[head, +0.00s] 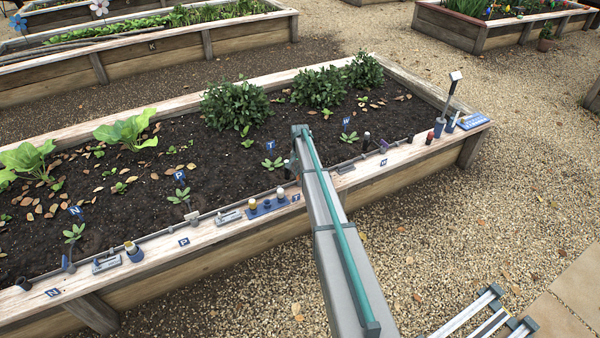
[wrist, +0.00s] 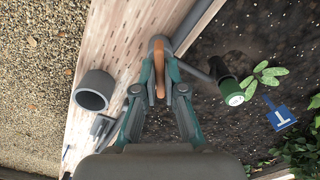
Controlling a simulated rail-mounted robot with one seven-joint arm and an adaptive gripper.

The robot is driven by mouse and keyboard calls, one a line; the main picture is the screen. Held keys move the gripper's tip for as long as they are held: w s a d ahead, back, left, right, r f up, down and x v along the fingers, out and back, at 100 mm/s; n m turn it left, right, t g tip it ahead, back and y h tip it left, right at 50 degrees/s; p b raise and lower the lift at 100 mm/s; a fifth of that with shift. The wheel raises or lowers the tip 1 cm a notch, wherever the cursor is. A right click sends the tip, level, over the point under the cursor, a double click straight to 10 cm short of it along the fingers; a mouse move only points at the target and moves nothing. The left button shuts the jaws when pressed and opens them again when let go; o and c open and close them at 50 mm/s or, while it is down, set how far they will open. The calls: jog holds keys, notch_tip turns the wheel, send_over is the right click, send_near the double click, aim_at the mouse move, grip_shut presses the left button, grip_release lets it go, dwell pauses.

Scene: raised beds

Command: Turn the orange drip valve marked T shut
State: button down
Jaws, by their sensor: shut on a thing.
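The orange valve handle (wrist: 159,66) is in the upper middle of the wrist view, on a grey valve body on the pipe at the bed's inner edge. My gripper (wrist: 160,74) has its two green-grey fingers closed on either side of the handle. The handle points down the picture, at an angle to the slanting pipe (wrist: 190,34). A blue marker with a white T (wrist: 281,116) stands in the soil beside a seedling; it also shows in the head view (head: 270,146). In the head view my arm hides the valve and the fingertips.
A grey cup-like holder (wrist: 95,90) stands on the wooden ledge, left of my gripper. A dark post with a green cap (wrist: 232,92) stands in the soil to the right. A blue holder with several small bottles (head: 266,207) sits on the ledge left of my arm.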

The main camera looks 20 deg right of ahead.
jog(key=m, duration=0.6)
jog(key=shift+m+p, duration=0.3)
jog(key=shift+p, duration=0.05)
dwell(0.4)
jog(key=c, duration=1.3)
grip_release()
jog(key=shift+o, duration=0.2)
notch_tip(320, 180, up, 12)
